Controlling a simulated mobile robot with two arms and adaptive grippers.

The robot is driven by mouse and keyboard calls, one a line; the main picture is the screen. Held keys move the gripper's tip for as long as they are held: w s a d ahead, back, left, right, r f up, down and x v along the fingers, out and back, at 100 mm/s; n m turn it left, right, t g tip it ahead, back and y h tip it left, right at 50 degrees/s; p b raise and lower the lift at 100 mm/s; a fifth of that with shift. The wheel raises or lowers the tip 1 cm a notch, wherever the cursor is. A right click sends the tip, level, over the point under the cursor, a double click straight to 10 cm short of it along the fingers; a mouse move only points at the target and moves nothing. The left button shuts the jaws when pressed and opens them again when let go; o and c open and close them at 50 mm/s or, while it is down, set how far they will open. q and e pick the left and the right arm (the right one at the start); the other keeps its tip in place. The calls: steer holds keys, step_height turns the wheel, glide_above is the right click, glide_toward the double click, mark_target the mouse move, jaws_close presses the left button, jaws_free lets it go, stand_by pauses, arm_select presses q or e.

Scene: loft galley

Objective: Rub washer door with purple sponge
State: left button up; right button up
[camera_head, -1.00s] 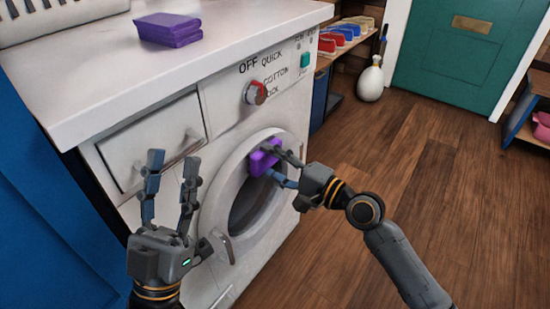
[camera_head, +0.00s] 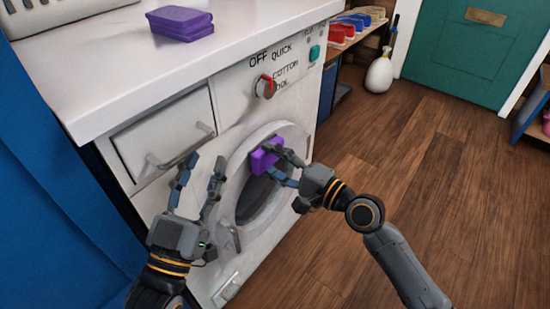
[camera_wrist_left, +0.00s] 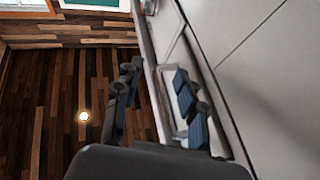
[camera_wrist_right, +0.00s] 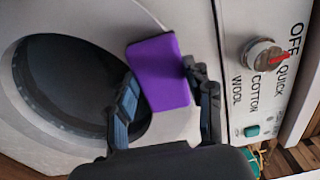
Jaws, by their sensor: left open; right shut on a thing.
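The white washer's round door (camera_head: 240,205) has a pale ring and dark glass, and it looks closed. My right gripper (camera_head: 283,166) is shut on a purple sponge (camera_head: 264,160) at the upper part of the door ring. In the right wrist view the sponge (camera_wrist_right: 160,72) lies over the ring between the fingers; whether it touches the surface I cannot tell. My left gripper (camera_head: 200,178) is open and empty in front of the washer, left of the door and near the drawer handle. More purple sponges (camera_head: 180,22) lie stacked on the white countertop.
The red-marked dial (camera_head: 265,87) and a green button (camera_head: 314,53) are on the washer panel. A detergent drawer (camera_head: 160,135) is at upper left. Blue panelling (camera_head: 50,200) stands at left. Wooden floor (camera_head: 430,190) at right is clear. A white bottle (camera_head: 380,72) stands farther back.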

steer(key=shift+s, duration=0.1)
steer(key=shift+s+d, duration=0.2)
steer(key=shift+d, duration=0.1)
arm_select(q)
steer(key=shift+s+r+t+b, duration=0.2)
steer(key=shift+s+r+t, duration=0.3)
steer(key=shift+r, duration=0.2)
steer(key=shift+s+r+t+b, duration=0.15)
steer(key=shift+s+r+t, duration=0.2)
steer(key=shift+r+t, duration=0.25)
arm_select(e)
steer(key=shift+v, duration=2.6)
arm_select(q)
steer(key=shift+r+h, duration=0.1)
steer(key=shift+h, duration=0.2)
steer(key=shift+s+r+t+h+b, duration=0.4)
steer(key=shift+s+r+t, duration=0.4)
steer(key=shift+r, duration=0.3)
arm_select(e)
steer(key=v, duration=0.3)
steer(key=shift+w+d+f, duration=0.1)
steer(key=shift+w, duration=0.1)
arm_select(q)
steer(key=shift+w+f, duration=0.1)
steer(key=shift+f, duration=0.2)
